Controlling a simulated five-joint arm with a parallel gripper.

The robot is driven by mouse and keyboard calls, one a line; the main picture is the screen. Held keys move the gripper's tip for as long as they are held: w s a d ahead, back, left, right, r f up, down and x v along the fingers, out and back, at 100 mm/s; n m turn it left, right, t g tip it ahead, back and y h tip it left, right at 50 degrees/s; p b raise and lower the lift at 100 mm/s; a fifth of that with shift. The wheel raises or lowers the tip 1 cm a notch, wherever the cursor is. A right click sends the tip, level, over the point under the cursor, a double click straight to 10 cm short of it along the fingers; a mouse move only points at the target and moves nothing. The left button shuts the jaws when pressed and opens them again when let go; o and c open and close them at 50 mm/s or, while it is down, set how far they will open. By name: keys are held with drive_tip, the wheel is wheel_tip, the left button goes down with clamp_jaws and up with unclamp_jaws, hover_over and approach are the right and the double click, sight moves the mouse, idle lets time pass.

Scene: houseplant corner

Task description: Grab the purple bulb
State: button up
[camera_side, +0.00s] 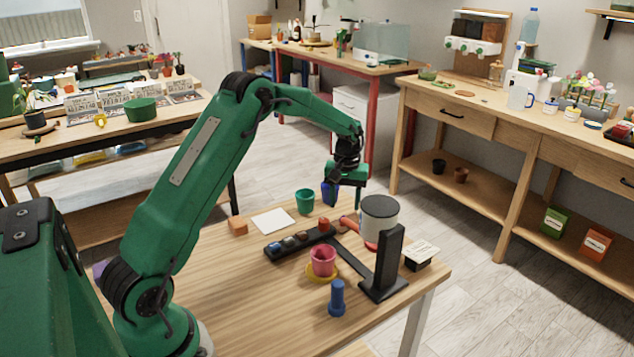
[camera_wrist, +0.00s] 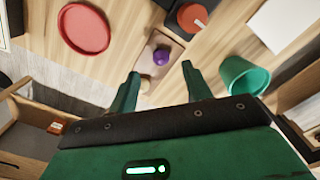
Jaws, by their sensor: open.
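The purple bulb (camera_wrist: 161,56) shows in the wrist view on a small brown tray (camera_wrist: 150,41), just beyond and roughly between my fingertips. My gripper (camera_wrist: 160,69) is open, with one green finger on each side and nothing held. A small pale bulb (camera_wrist: 145,85) lies nearer to me, beside the left finger. In the side view my gripper (camera_side: 334,195) points down over the far part of the table. I cannot make out the purple bulb there. I cannot tell how high the fingertips are above it.
A green pot (camera_wrist: 243,78) stands close to my right finger. A red saucer (camera_wrist: 84,28) is at left, and a dark holder with an orange-red top (camera_wrist: 192,17) is beyond the tray.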

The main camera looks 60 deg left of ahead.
drive_tip(key=shift+s+d+f, duration=0.1)
drive_tip(key=shift+s+f, duration=0.05)
drive_tip(key=shift+f, duration=1.15)
drive_tip(key=shift+s+d+f, duration=0.1)
drive_tip(key=shift+f, duration=1.2)
drive_tip(key=c, duration=1.1)
